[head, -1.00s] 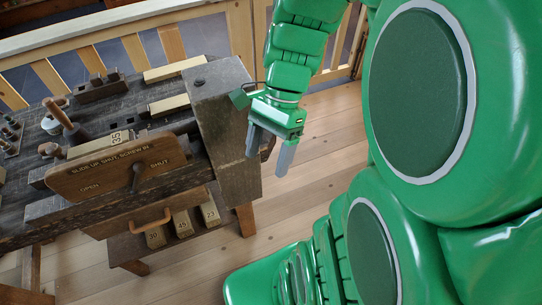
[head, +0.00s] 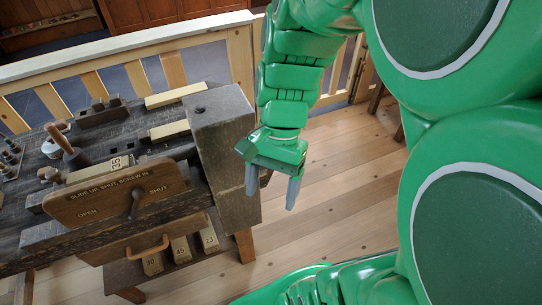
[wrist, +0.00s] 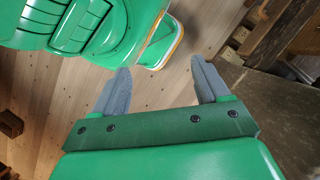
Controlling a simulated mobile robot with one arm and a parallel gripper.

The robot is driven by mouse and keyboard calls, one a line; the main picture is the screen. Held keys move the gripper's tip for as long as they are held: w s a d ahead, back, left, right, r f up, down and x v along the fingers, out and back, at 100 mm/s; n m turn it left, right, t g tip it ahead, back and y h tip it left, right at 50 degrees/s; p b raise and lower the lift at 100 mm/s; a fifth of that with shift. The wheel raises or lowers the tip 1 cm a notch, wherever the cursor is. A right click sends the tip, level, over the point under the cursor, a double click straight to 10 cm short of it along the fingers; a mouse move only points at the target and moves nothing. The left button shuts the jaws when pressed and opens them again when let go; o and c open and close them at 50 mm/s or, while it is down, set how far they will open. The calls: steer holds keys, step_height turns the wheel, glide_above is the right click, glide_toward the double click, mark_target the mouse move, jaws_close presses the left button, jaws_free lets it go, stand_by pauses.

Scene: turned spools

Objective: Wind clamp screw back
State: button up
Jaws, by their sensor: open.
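The clamp screw's dark lever (head: 134,203) stands on a wooden plate (head: 95,200) on the bench front. The plate is lettered OPEN at the lower left and SHUT at the right, with a line of text along its top. The lever is nearly upright, nearer the SHUT side. My gripper (head: 271,190) is open and empty, fingers pointing down, off the right end of the bench and apart from the lever. In the wrist view my gripper (wrist: 158,85) has nothing between its fingers but floor. The lever is not recognisable there.
A heavy end block (head: 225,150) stands at the bench's right end, between my gripper and the plate. Numbered blocks (head: 181,248) sit on a shelf below a drawer handle (head: 148,248). A wooden railing (head: 120,60) runs behind.

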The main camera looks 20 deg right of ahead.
steer(key=s+r+n+t+h, duration=0.2)
steer(key=s+n+h, duration=0.15)
steer(key=n, duration=0.55)
steer(key=w+d+r+m+t+y, duration=0.1)
steer(key=w+d+m, duration=0.4)
steer(key=w, duration=0.8)
steer(key=w+d+r+m+t+y, duration=0.1)
steer(key=w+d+m, duration=0.2)
steer(key=w+d, duration=0.7)
steer(key=w+f+m+g+y, duration=0.3)
steer(key=w+f+m, duration=0.6)
steer(key=m, duration=0.1)
steer(key=shift+x, duration=3.85)
steer(key=shift+w, duration=0.15)
